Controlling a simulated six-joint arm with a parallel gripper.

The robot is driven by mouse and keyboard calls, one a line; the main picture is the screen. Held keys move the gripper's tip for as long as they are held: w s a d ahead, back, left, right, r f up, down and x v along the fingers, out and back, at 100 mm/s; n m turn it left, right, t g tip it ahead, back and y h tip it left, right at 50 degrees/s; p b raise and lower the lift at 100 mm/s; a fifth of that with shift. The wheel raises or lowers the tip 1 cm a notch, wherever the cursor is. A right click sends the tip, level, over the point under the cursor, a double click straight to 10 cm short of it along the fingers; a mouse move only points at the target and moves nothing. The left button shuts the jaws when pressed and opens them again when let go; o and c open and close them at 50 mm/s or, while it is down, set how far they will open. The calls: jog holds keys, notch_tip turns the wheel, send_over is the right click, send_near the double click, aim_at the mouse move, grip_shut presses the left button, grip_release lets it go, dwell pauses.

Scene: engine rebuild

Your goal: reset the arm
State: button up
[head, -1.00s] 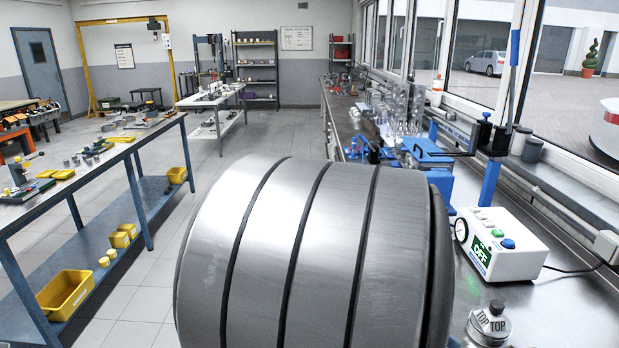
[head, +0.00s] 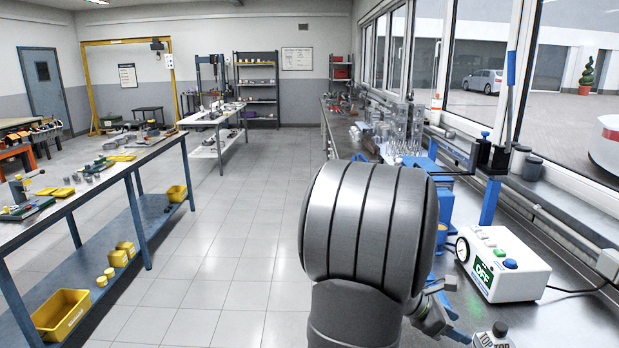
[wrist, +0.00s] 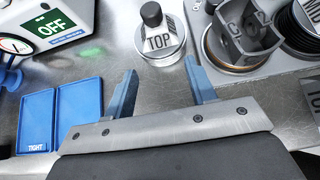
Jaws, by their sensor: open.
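My gripper (wrist: 163,82) is open in the wrist view. Its two blue-grey fingers stand apart with nothing between them, over the steel bench top. A metal cylinder labelled TOP (wrist: 160,45) with a black knob stands just beyond the fingertips. In the head view my arm's large grey link fills the middle, and only part of the gripper shows at its lower right. The TOP cylinder (head: 492,336) also shows there at the bottom edge.
A white box (head: 503,262) with a green OFF display sits on the bench. Blue trays (wrist: 62,112), one marked TIGHT, lie left of the gripper. Metal parts (wrist: 243,35) are at right. A blue fixture (head: 440,190) stands behind the arm.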

jog(key=v, duration=0.9)
jog(key=s+d+m+g+y, duration=0.2)
jog(key=d+m+g, duration=0.1)
jog(key=d+m, duration=0.3)
jog(key=shift+s+r+m, duration=0.3)
jog(key=shift+s+m, duration=0.1)
jog(key=shift+m, duration=0.8)
